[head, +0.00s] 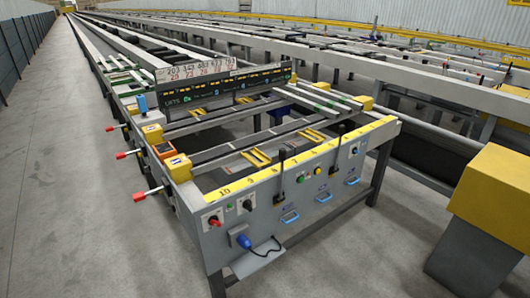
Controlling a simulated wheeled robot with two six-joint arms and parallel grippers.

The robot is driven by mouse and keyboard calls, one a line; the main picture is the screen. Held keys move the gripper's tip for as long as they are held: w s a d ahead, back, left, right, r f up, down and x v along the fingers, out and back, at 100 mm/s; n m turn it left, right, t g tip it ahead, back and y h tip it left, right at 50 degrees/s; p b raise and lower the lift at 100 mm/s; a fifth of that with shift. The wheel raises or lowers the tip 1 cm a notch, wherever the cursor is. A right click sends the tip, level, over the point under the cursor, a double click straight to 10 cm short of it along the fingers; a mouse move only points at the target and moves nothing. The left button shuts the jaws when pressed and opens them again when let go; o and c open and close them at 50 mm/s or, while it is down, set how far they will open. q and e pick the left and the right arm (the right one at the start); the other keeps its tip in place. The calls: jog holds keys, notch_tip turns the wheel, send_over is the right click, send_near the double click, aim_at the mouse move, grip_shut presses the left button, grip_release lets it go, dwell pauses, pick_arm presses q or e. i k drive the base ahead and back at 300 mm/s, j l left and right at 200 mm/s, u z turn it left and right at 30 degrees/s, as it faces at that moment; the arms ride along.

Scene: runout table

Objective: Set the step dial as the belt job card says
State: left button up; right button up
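Neither of my grippers shows in the head view. The front panel of the runout table (290,195) carries a black rotary knob (247,205) on a pale plate and a red knob (214,221) at its left end. Another small dark knob (353,150) sits near the right end. I cannot tell which one is the step dial, and their settings are too small to read. A white board with rows of numbers (200,69) stands above a black display (220,88) across the table. I cannot make out a belt job card for certain.
Red-tipped handles (135,153) stick out along the table's left side. Two black levers (281,175) (338,148) rise at the front, above blue handles (290,216). A blue plug (241,240) with a cable hangs low. A yellow-topped block (492,196) stands right. Floor at left is clear.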

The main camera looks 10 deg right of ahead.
aim_at(247, 204)
jog(key=u, duration=4.95)
jog(key=z, duration=0.9)
jog(key=k+z, duration=0.1)
jog(key=z, duration=0.8)
jog(key=k+l+z, duration=0.15)
jog(key=z, duration=0.3)
jog(key=l+z, duration=0.1)
jog(key=z, duration=0.35)
jog(key=k+l+z, duration=0.1)
jog(key=z, duration=0.35)
jog(key=l+z, duration=0.4)
jog(key=l, duration=0.25)
jog(key=l+z, duration=0.45)
jog(key=l, duration=0.2)
jog(key=i+l+z, duration=0.1)
jog(key=l+z, duration=0.3)
jog(key=l, duration=0.2)
